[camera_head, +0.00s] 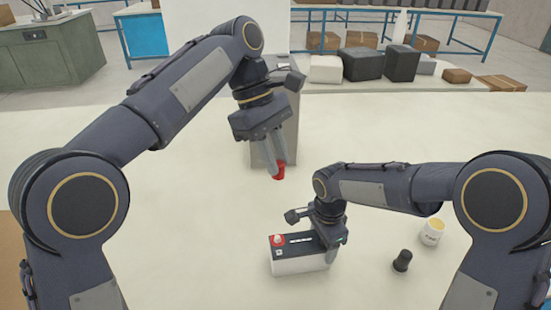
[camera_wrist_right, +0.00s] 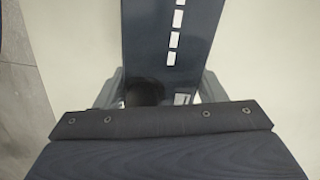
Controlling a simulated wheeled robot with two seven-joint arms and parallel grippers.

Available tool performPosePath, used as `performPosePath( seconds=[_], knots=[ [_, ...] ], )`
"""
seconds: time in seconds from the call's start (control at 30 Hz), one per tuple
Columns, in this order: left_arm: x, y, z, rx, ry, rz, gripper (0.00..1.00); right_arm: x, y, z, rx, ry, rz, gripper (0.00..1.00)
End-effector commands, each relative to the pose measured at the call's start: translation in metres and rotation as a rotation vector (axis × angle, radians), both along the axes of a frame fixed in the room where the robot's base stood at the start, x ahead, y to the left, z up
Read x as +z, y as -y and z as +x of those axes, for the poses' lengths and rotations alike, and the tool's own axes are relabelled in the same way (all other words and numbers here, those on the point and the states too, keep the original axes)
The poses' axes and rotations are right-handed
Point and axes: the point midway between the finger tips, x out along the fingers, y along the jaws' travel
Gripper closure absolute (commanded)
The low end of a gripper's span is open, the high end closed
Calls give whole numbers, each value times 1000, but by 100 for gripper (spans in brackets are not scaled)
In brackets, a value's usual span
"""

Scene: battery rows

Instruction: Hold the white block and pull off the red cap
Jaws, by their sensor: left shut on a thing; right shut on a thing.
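The white block (camera_head: 301,263) has a black top and stands on the table at the lower middle. A metal post with a red ring (camera_head: 278,239) shows bare on its left end. My right gripper (camera_head: 328,243) is shut on the block's right part from above. The right wrist view shows the block's dark top (camera_wrist_right: 168,48) with white dashes between the two fingers. The red cap (camera_head: 279,172) is in the fingertips of my left gripper (camera_head: 278,168). The left gripper is shut on it, apart from the block and farther back.
A small black cylinder (camera_head: 402,261) and a white cup (camera_head: 433,232) with yellow inside stand right of the block. A grey box-like object (camera_head: 262,152) is behind my left gripper.

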Motion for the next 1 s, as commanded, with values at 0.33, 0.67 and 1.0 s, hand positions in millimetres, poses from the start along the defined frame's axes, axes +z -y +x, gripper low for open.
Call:
performPosePath(
  seconds=[0.33, 0.67, 1.0],
  knots=[
    [14, 0, 0, 0, 0, 0, 98, 0, 0, 0, 2, 1, 0, 100],
    [28, 0, 0, -1, 1, -1, 98, 0, 0, 0, 2, 0, 0, 100],
    [36, 0, 0, 0, -1, 1, 98, 0, 0, 0, 1, 0, 0, 100]
  ],
)
